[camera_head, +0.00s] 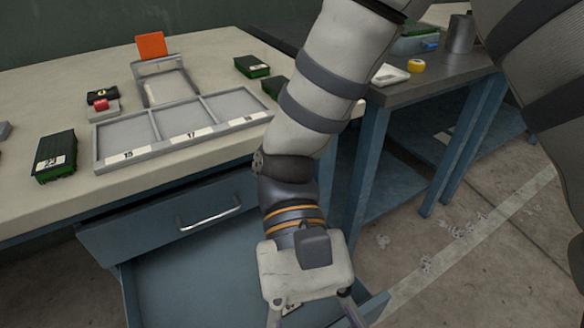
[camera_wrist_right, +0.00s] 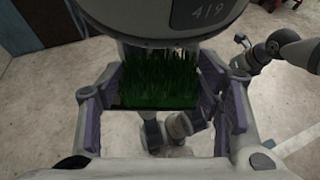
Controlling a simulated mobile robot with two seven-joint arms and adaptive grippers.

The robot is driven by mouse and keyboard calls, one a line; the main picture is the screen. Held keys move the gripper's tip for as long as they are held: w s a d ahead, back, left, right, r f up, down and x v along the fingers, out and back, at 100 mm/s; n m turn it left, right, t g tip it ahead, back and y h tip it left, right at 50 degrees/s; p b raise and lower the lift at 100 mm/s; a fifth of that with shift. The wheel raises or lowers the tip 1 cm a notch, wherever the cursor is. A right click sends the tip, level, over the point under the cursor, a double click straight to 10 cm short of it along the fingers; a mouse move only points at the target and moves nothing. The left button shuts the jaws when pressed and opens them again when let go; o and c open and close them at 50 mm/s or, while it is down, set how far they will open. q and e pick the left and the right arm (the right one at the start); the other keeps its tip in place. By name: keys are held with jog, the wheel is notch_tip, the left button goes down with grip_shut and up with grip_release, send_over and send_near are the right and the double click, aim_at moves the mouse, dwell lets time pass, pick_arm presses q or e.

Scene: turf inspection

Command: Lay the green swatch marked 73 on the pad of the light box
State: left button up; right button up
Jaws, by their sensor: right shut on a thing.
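My right gripper (camera_head: 315,308) is low in the head view, over the open drawer, its fingertips cut off by the bottom edge. In the wrist view my right gripper (camera_wrist_right: 165,108) is shut on a green turf swatch (camera_wrist_right: 160,82) between its purple pads. The swatch's number does not show. A grey frame with a flat bed (camera_head: 168,88) and an upright orange panel stands at the back of the bench; it may be the light box, but I cannot tell for sure. My left gripper is not seen.
A grey tray (camera_head: 124,153) with three labelled compartments lies on the bench. Dark green swatches lie left (camera_head: 55,157) and behind right (camera_head: 251,67). The blue drawer (camera_head: 190,285) is open below the bench. A side table (camera_head: 440,88) stands at right.

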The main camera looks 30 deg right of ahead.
jog(key=w+r+m+t+y+p, duration=0.3)
jog(key=w+r+m+t+y, duration=0.3)
jog(key=w+m+t+y, duration=0.45)
jog(key=w+d+f+m+t+h+p, duration=0.1)
jog(key=w+d+m+t+h+p, duration=0.2)
jog(key=w+d+m+t, duration=0.5)
jog(key=m+t, duration=0.2)
jog(key=shift+d+f+m+h+p, duration=0.25)
jog(key=shift+f+m+h+p, duration=0.05)
jog(key=shift+m+h, duration=0.05)
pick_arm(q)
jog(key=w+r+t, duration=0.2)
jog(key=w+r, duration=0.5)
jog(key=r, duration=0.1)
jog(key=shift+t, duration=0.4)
pick_arm(e)
jog(key=shift+d+f, duration=0.1)
jog(key=shift+f, duration=0.2)
